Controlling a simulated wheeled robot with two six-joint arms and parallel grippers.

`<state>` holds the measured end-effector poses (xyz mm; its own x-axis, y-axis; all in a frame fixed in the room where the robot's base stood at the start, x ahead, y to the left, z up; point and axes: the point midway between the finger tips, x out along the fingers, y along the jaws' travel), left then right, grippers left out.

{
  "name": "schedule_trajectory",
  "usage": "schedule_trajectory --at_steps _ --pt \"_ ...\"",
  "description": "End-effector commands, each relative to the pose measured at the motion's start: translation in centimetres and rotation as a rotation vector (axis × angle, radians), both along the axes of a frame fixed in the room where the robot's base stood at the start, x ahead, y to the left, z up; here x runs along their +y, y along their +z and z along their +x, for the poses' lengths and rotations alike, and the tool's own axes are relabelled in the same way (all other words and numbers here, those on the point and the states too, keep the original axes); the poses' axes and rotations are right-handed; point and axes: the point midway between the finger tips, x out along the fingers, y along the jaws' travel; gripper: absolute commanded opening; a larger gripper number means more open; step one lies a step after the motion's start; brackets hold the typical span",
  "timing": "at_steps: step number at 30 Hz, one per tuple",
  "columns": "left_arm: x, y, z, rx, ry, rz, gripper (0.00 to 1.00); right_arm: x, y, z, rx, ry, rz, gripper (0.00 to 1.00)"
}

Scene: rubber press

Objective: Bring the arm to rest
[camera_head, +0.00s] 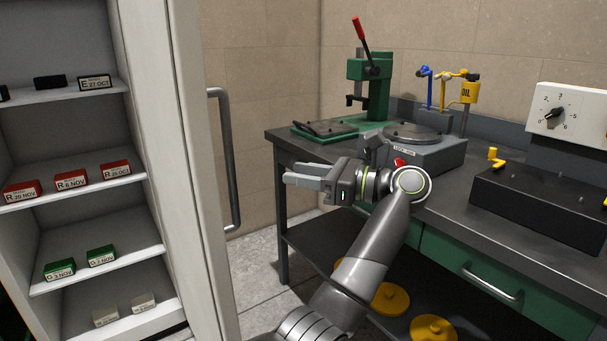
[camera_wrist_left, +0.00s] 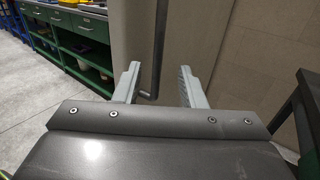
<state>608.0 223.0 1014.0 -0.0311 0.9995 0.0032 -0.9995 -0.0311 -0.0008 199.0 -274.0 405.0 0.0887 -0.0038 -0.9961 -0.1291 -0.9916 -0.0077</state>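My left gripper (camera_head: 304,177) is in the middle of the head view, in front of the workbench's left end and pointing left toward the cabinet door. In the left wrist view its two fingers (camera_wrist_left: 162,84) stand wide apart with nothing between them touching them. The vertical door handle (camera_wrist_left: 160,50) shows beyond the fingers, apart from them. My left arm reaches up from the bottom of the head view. My right gripper is not in either view.
An open cabinet (camera_head: 150,250) with labelled blocks on its shelves stands at left; its door has a grey handle (camera_head: 228,160). The workbench (camera_head: 440,190) at right holds a green press (camera_head: 378,85), a grey device (camera_head: 425,155) and a black box (camera_head: 540,205). Yellow discs (camera_head: 390,299) lie below.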

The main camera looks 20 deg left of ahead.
Motion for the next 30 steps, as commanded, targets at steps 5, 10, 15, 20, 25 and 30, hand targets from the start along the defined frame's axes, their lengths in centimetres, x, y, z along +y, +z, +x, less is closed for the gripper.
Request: schedule_trajectory --at_steps 5,10,15,20,25,30 --pt "-0.2 -0.1 -0.4 0.001 0.002 0.000 0.37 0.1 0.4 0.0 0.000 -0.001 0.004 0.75" --pt "-0.2 0.0 -0.4 0.002 0.003 0.000 0.37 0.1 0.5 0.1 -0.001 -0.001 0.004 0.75" --pt "-0.2 0.0 -0.4 0.001 0.002 0.000 0.37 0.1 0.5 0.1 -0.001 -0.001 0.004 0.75" --pt "-0.2 0.0 -0.4 0.002 0.002 0.001 0.37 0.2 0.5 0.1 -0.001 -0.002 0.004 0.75" --pt "0.9 -0.7 0.1 0.049 -0.024 0.082 0.37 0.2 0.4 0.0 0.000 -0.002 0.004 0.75" --pt "2.8 -2.4 1.6 0.205 -0.105 0.322 0.37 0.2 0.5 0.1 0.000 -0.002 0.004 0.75"
